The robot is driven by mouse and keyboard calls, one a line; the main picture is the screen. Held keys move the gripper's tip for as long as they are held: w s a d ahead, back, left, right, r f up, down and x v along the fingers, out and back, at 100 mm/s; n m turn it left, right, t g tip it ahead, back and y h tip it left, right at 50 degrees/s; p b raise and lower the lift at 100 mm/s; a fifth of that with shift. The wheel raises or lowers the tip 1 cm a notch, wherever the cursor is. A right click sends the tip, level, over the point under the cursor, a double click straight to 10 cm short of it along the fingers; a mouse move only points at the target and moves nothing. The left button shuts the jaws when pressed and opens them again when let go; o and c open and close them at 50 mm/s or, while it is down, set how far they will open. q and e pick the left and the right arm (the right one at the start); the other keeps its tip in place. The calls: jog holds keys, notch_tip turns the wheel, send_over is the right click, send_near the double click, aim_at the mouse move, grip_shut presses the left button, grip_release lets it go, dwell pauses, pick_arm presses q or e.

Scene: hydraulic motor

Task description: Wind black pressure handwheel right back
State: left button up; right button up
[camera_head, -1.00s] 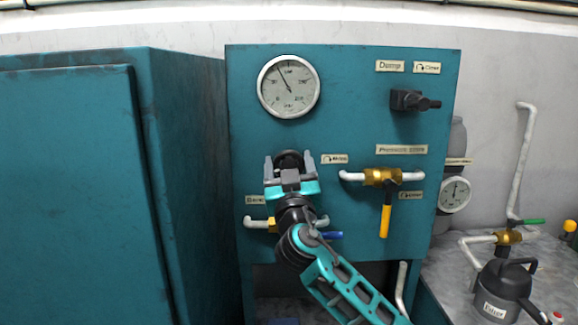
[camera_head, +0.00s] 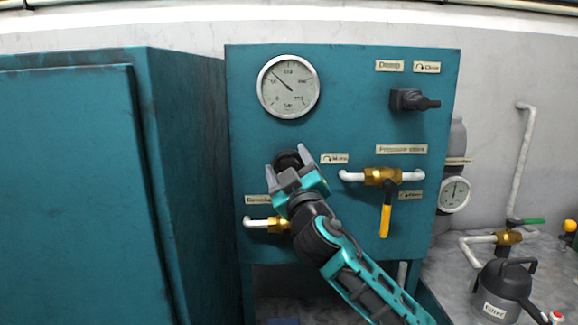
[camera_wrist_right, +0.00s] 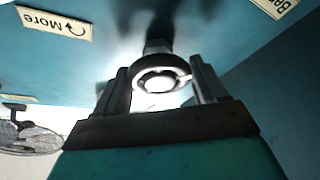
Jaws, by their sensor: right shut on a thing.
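The black pressure handwheel (camera_head: 288,159) sticks out of the teal panel below the round gauge, left of the "More" label. In the right wrist view the round wheel (camera_wrist_right: 160,72) sits between the two fingers, its bright ring face toward the camera. My right gripper (camera_head: 289,162) is shut on it, one finger on each side, and is tilted in the head view. It also shows in the right wrist view (camera_wrist_right: 162,83). The gripper covers part of the wheel in the head view. My left gripper is not in view.
The pressure gauge (camera_head: 288,87) has its needle pointing up and left. A yellow-handled valve (camera_head: 385,205) and a black dump knob (camera_head: 413,101) are to the right. A brass valve (camera_head: 278,225) lies behind my arm. A teal cabinet (camera_head: 75,190) stands at left.

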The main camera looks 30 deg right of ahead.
jog(key=n+y, duration=0.1)
jog(key=n, duration=0.2)
jog(key=n+y, duration=0.2)
jog(key=n, duration=0.1)
jog(key=shift+r+n+g, duration=0.15)
jog(key=shift+n+g, duration=0.15)
jog(key=shift+n, duration=0.1)
jog(key=shift+n+g+y, duration=0.5)
jog(key=shift+n, duration=1.2)
jog(key=o, duration=1)
jog(key=shift+a, duration=0.1)
jog(key=shift+s, duration=0.1)
